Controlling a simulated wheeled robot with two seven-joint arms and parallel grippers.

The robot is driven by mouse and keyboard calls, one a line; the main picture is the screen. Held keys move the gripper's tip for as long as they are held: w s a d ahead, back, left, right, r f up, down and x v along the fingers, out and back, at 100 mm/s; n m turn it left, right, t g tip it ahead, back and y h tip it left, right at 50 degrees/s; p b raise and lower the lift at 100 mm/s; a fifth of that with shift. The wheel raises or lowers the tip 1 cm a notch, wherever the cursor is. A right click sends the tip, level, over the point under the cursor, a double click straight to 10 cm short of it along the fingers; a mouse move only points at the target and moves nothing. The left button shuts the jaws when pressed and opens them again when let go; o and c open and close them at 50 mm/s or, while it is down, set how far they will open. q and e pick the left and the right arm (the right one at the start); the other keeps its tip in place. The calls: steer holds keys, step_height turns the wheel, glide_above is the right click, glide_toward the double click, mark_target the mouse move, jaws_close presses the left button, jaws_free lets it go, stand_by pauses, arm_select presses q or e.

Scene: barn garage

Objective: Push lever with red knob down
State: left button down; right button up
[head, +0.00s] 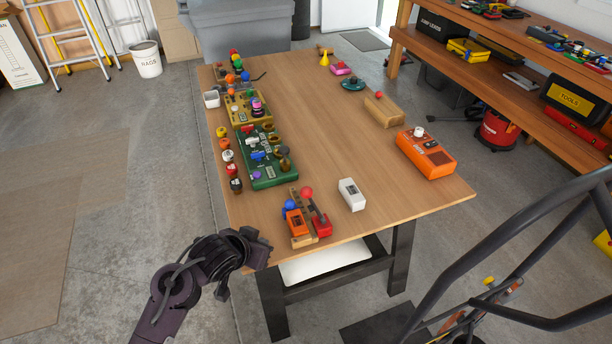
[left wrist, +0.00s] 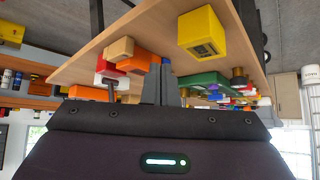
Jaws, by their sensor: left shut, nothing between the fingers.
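The lever with the red knob (head: 306,192) stands at the near edge of the wooden table, tilted, its arm running down to a red base (head: 322,226). Just left of it is a blue-knobbed lever (head: 289,205) with an orange block (head: 297,223); both sit on a wooden board. My left gripper (head: 262,256) is at the table's near left corner, left of and apart from the red-knobbed lever. In the left wrist view its fingers (left wrist: 160,82) are together and empty. I cannot pick out the red knob there. My right gripper is out of view.
A green panel (head: 262,183) with knobs and switches lies along the table's left side. A white box (head: 352,195) and an orange device (head: 426,153) stand to the right. The table's middle is clear. A dark tubular frame (head: 500,255) rises at the lower right.

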arm_select(q)
steer(key=w+d+r+m+g+h, duration=0.1)
steer(key=w+d+r+m+h, duration=0.1)
steer(key=r, duration=0.7)
steer(key=w+d+r+m+g+h+p, duration=0.1)
steer(key=w+d+r+m+h, duration=0.2)
steer(key=r, duration=0.7)
steer(key=w+h, duration=0.1)
steer(key=w, duration=0.1)
steer(key=shift+w+r+h, duration=0.2)
steer(key=shift+w+h, duration=0.1)
steer(key=shift+h, duration=0.1)
steer(key=shift+d, duration=0.2)
steer(key=p, duration=0.4)
glide_above(314, 205)
steer(key=a, duration=0.2)
step_height(314, 205, down, 8)
steer(key=shift+w+a+r, duration=0.1)
steer(key=shift+w, duration=0.05)
steer(key=shift+w, duration=0.1)
